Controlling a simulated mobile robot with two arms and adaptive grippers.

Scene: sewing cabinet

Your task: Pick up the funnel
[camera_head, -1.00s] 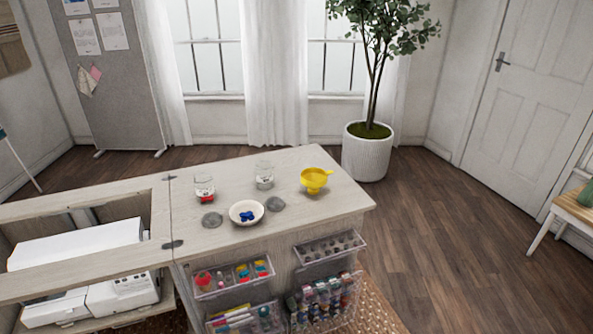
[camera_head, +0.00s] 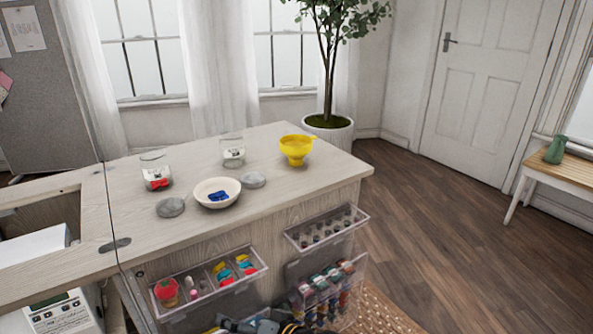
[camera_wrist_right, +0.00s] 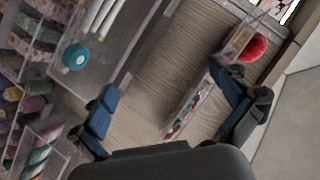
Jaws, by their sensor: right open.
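The yellow funnel (camera_head: 296,150) sits on the right part of the wooden cabinet top (camera_head: 270,193), near the far right corner. My right gripper (camera_wrist_right: 168,108) is open and empty in the right wrist view, its two blue-padded fingers spread apart in front of the cabinet's side and clear bins. Part of it shows dark at the bottom edge of the head view (camera_head: 262,327), below and well short of the funnel. The funnel is not in the right wrist view. My left gripper is not in view.
A bowl with blue pieces (camera_head: 217,193), two grey lids (camera_head: 170,207) and two glass jars (camera_head: 155,171) stand left of the funnel. Clear bins (camera_head: 209,283) jut from the cabinet's front. The top's near right area is bare. A potted plant (camera_head: 329,131) stands behind.

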